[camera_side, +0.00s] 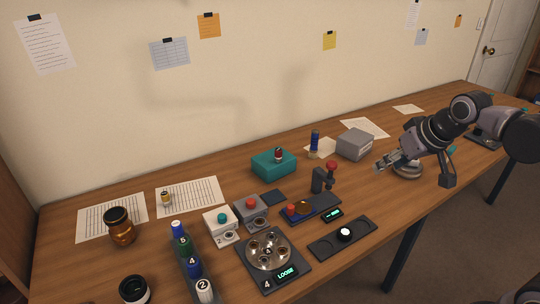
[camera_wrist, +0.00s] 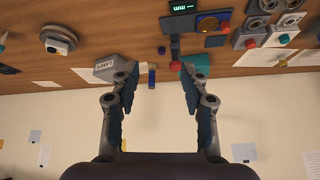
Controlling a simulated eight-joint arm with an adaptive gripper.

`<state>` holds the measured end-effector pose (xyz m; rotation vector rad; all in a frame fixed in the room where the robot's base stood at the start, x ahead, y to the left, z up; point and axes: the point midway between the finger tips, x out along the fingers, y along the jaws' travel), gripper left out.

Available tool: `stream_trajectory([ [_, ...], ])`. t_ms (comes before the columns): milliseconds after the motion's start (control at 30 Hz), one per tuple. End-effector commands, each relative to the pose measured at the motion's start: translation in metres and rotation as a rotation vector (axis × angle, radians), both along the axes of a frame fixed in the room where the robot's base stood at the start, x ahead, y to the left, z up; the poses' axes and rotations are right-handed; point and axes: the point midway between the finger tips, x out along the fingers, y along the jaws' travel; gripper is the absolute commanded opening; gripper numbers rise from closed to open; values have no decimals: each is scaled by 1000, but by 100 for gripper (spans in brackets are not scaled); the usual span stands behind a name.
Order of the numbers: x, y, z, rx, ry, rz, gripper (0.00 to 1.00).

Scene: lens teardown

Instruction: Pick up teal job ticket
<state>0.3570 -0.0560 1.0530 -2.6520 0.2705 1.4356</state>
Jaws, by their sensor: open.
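I cannot clearly make out a teal job ticket in either view. A small teal patch (camera_side: 452,149) shows beside my arm on the right in the side view, too small to identify. The large teal thing is a box (camera_side: 273,165) at the back middle of the bench, with a small red-topped part on it; it also shows behind the right finger in the wrist view (camera_wrist: 201,62). My gripper (camera_side: 383,164) is open and empty above the bench's right part, near the grey box. In the wrist view my gripper (camera_wrist: 160,71) shows two spread fingers.
A grey box (camera_side: 354,145), a blue bottle (camera_side: 314,145) and a round metal stand (camera_side: 407,169) are near my gripper. A red-knobbed device (camera_side: 322,181), trays and bottles fill the bench's middle and left. Papers lie along the wall. The right front is fairly clear.

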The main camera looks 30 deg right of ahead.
Motion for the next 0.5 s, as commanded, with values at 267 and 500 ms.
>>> stream_trajectory([
  [267, 62, -93, 26, 27, 45, -262, 45],
  [500, 100, -188, 25, 51, 77, -483, 45],
])
